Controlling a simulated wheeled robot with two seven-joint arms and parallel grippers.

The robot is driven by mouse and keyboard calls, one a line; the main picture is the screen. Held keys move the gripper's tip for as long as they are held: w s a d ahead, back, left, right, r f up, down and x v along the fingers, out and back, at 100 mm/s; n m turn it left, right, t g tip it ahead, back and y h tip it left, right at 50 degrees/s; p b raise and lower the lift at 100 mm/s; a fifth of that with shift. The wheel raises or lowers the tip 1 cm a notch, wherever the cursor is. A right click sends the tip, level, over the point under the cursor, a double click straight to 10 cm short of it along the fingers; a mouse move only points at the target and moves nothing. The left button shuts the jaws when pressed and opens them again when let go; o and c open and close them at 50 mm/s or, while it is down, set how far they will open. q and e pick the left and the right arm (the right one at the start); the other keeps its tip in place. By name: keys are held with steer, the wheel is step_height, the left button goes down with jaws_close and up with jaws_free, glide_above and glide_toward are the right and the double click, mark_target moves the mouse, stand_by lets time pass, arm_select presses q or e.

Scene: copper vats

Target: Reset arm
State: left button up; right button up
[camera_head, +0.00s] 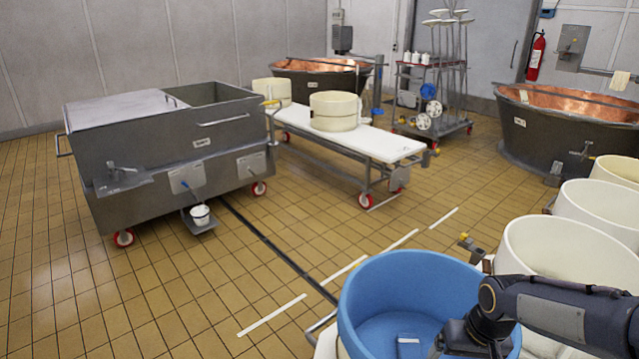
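My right arm comes in from the right edge at the bottom. Its dark gripper (462,340) is over the near right part of a round blue tub (410,275) and is cut off by the bottom edge. Its fingertips cannot be made out, so I cannot tell whether it is open or shut, or whether it holds anything. A small pale patch (408,341) shows inside the tub, left of the gripper. My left gripper and arm are not in view.
Cream round tubs (553,250) stand in a row right of the blue tub, close to my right arm. A steel wheeled vat (170,150) and a white-topped table (370,140) stand further back. Copper vats (570,115) stand behind. The tiled floor (200,290) at left is clear.

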arm_select(q)
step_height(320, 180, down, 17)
steer(key=b, duration=1.6)
arm_select(e)
steer(key=s+a+f+t+y, duration=0.1)
steer(key=s+a+f+t, duration=0.2)
steer(key=s, duration=0.6)
steer(key=s+a+f+t+y, duration=0.2)
steer(key=s+a+f, duration=0.25)
steer(key=s, duration=0.35)
arm_select(q)
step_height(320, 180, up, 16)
steer(key=p, duration=1.6)
arm_select(e)
step_height(320, 180, up, 16)
steer(key=d, duration=0.1)
steer(key=shift+f+g, duration=0.2)
steer(key=shift+g, duration=0.1)
